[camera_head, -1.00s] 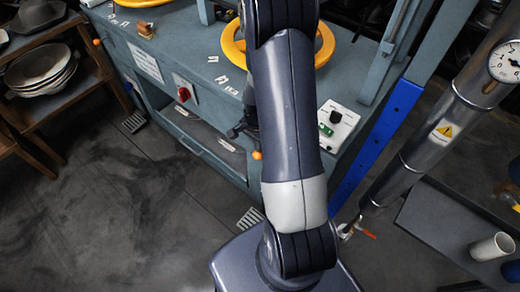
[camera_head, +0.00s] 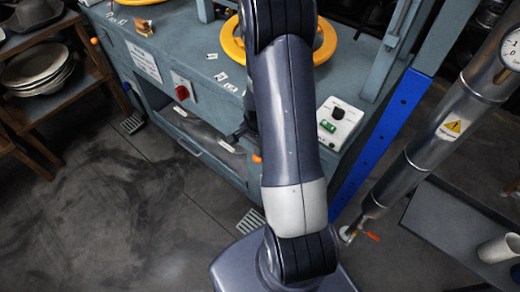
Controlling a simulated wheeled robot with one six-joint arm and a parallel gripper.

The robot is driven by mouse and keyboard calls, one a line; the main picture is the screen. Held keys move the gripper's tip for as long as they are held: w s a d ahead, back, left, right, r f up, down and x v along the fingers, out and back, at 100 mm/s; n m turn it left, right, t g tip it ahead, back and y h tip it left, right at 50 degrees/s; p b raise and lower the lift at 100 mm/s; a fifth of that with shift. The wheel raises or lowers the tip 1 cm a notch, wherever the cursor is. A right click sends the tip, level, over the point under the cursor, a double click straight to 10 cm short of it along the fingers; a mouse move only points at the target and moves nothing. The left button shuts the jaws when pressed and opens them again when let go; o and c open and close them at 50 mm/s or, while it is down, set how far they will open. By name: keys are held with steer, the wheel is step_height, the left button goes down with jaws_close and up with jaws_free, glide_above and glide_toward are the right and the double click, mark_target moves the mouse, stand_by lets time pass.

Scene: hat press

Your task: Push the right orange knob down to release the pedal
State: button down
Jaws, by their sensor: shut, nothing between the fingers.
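The right orange knob (camera_head: 257,158) shows as a small orange tip at the front of the blue-grey press, just left of my arm; the arm hides part of it. My gripper (camera_head: 238,135) is a small dark shape at the press front, slightly above and left of this knob in the picture. It is shut and empty, and mostly hidden behind my arm. I cannot tell whether it touches the knob. The right pedal (camera_head: 250,222) is a slotted metal plate low by the floor, left of my arm.
A left orange knob (camera_head: 94,41) and left pedal (camera_head: 132,124) are at the press's far end. A red switch (camera_head: 181,92) and a control box (camera_head: 338,124) are on the press (camera_head: 185,50). A steel cylinder (camera_head: 435,140) stands at right. The floor at left is clear.

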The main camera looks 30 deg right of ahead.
steer(key=shift+f, duration=0.3)
step_height(320, 180, up, 8)
steer(key=p, duration=0.5)
stand_by(0.4)
steer(key=shift+r, duration=0.1)
stand_by(0.8)
